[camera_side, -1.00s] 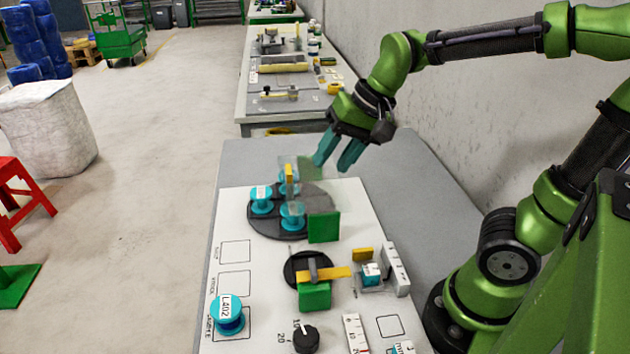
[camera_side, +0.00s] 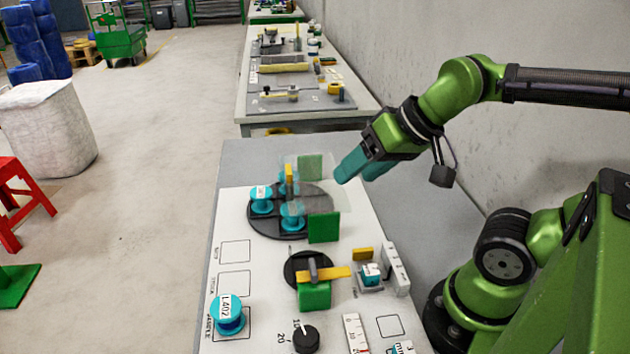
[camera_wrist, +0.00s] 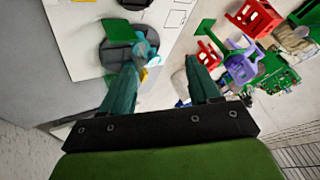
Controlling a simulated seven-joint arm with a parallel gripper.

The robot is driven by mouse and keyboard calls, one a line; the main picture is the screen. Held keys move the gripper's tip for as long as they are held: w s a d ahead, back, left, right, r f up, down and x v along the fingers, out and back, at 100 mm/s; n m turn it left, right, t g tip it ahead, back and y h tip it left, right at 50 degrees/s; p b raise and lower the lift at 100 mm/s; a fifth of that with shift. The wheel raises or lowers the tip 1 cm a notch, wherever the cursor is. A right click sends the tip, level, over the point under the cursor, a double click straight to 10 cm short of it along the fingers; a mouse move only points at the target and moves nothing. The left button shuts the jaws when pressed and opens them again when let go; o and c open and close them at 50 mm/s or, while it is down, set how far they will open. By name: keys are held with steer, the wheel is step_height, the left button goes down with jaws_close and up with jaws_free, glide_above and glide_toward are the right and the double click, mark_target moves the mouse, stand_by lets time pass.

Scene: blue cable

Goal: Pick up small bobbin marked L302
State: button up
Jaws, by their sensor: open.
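A black round holder (camera_side: 262,226) on the white board carries several teal bobbins, one at its left (camera_side: 262,200) and one at its front (camera_side: 293,216). Their labels are too small to read. A clear panel (camera_side: 318,196) and green plates (camera_side: 323,228) stand on the holder and partly hide it. A larger bobbin (camera_side: 228,314) at the front left reads L402. I cannot read L302 anywhere. My gripper (camera_side: 352,172) is open and empty, above and right of the holder. In the wrist view, the holder (camera_wrist: 114,55) lies beyond the left finger of my gripper (camera_wrist: 160,66).
A small teal piece (camera_side: 371,273) sits in a grey-white fixture at the right. A black disc with a yellow bar (camera_side: 335,272) and a black knob (camera_side: 305,338) are nearer the front. The grey wall (camera_side: 480,110) is at the right; a second table (camera_side: 300,105) stands behind.

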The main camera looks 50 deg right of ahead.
steer(key=shift+o, duration=1.3)
